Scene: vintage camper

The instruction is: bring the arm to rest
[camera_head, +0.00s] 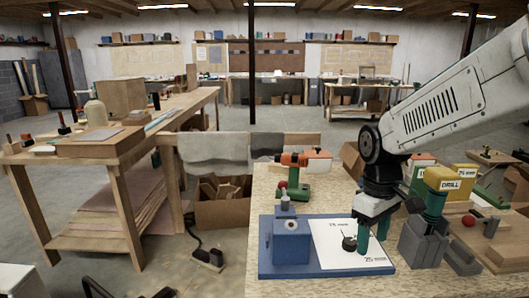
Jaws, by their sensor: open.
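My arm (450,105) reaches in from the upper right and bends down at a dark wrist joint. My gripper (373,236) points down with green fingers apart and looks empty. It hangs over the right part of a white sheet (345,262) on a blue board (300,270), on the workbench. A small dark round piece (349,243) shows on the sheet just left of the fingers. I cannot tell whether the fingertips touch the sheet.
A blue block (291,243) stands on the board's left.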

